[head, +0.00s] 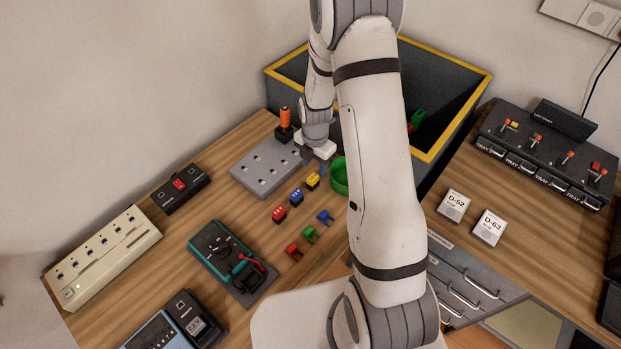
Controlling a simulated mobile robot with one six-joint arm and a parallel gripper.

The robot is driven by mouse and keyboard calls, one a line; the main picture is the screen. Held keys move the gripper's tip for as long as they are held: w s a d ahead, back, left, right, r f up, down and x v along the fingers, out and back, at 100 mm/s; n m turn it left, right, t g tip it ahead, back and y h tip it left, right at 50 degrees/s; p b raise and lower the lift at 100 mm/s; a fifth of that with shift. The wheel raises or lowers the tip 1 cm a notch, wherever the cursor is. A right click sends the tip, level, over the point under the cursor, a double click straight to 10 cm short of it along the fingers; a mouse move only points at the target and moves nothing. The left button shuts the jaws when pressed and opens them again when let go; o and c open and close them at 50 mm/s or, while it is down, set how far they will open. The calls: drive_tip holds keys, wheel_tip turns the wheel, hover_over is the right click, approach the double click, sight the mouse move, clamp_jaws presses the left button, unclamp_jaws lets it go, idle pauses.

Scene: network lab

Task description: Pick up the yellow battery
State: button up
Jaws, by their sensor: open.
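The small yellow block with a dark top (313,181), the only loose yellow piece I see on the wooden desk, fits the yellow battery. It is the far end of a row with a blue block (297,196) and a red block (279,213). My gripper (320,164) is open, just above and behind the yellow block in the picture. The fingers are small and partly hidden by the wrist. I see nothing held, and I cannot tell the exact height of the gripper above the desk.
A grey plate with holes (264,168) lies left of the gripper; an orange cylinder (285,118) stands in a black holder behind it. A green round container (339,176) is close on the right. Red, green and blue clips (309,234) lie in front. A yellow-rimmed bin (459,115) stands behind.

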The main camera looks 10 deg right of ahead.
sight(313, 177)
drive_tip(key=f, duration=0.1)
drive_tip(key=f+p, duration=0.1)
drive_tip(key=f, duration=0.2)
drive_tip(key=shift+s+a+f+p, duration=0.25)
drive_tip(key=shift+s+f+p, duration=0.05)
drive_tip(key=shift+p, duration=0.05)
drive_tip(key=shift+f, duration=0.65)
clamp_jaws()
